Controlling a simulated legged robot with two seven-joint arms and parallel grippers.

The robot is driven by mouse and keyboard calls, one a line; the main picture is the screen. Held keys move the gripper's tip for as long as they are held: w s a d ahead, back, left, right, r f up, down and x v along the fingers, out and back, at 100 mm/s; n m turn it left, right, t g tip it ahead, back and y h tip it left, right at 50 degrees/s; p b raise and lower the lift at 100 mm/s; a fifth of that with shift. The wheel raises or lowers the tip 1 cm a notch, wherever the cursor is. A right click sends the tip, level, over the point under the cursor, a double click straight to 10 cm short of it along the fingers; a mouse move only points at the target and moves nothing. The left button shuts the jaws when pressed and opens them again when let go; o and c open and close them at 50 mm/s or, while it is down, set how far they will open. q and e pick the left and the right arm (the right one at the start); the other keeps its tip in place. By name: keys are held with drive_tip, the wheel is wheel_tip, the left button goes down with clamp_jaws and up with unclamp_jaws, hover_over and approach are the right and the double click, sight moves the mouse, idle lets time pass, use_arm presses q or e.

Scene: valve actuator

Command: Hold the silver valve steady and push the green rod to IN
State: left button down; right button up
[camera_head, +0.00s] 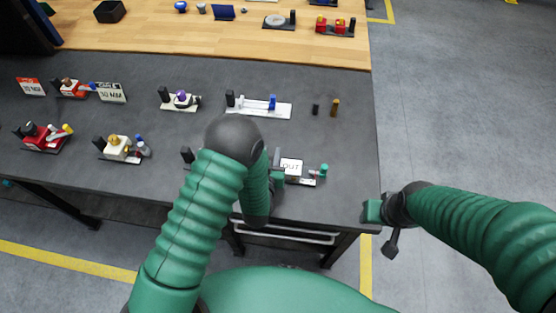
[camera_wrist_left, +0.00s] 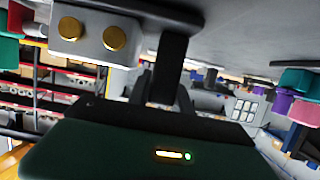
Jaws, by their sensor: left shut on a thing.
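The valve station with its white OUT label (camera_head: 291,166) stands near the front edge of the dark table. The green rod's end (camera_head: 323,170) sticks out at its right. My left gripper (camera_head: 277,180) is at the station's left part, mostly hidden by my arm. In the left wrist view, a silver-grey block with two gold discs (camera_wrist_left: 90,36), apparently the valve, lies beside a dark post. My left fingers (camera_wrist_left: 165,90) are shut at that post; the exact grip is unclear. My right gripper (camera_head: 374,211) hangs off the table's right edge, apart from the rod; its opening is unclear.
Other stations stand to the left and behind, such as a white one with a blue piece (camera_head: 258,104) and a red one (camera_head: 43,136). Open floor (camera_head: 450,110) lies to the right.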

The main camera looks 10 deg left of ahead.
use_arm(q)
wheel_tip(320, 180, up, 9)
drive_tip(key=f, duration=0.7)
drive_tip(key=shift+w+f, duration=0.1)
drive_tip(key=shift+w, duration=0.1)
drive_tip(key=shift+s+f, duration=0.2)
drive_tip(key=shift+f, duration=0.35)
drive_tip(key=shift+w+f, duration=0.1)
drive_tip(key=shift+f, duration=0.15)
drive_tip(key=shift+f, duration=0.3)
drive_tip(key=shift+f, duration=0.2)
